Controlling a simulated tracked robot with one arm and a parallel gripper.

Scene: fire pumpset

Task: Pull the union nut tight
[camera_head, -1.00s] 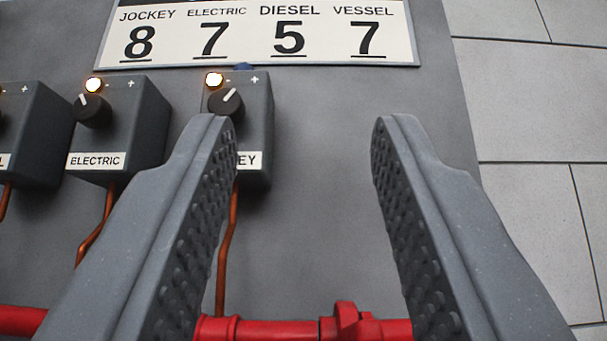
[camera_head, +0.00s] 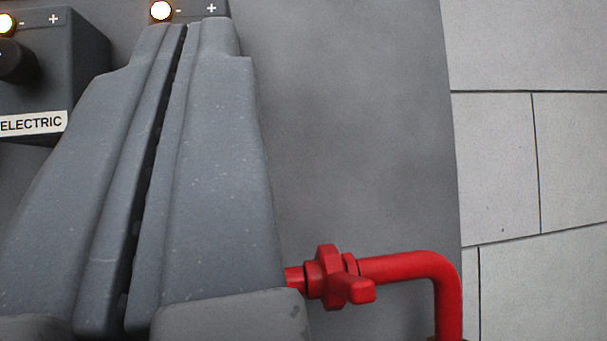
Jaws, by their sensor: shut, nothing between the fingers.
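The red union nut (camera_head: 328,275) sits on the red pipe at the lower middle of the view, with a stubby lug (camera_head: 352,289) sticking out toward me and to the right. My gripper (camera_head: 185,28) is shut with its fingers pressed together and empty. It lies left of the nut, apart from it in the picture, and its fingertips overlap the control box at the top. The gripper hides the pipe left of the nut and most of that box.
The red pipe (camera_head: 400,266) runs right from the nut and bends down. The ELECTRIC box (camera_head: 55,75) with a knob and lit lamp is at upper left. A grey panel (camera_head: 350,120) lies bare above the nut, with a tiled wall (camera_head: 530,150) to the right.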

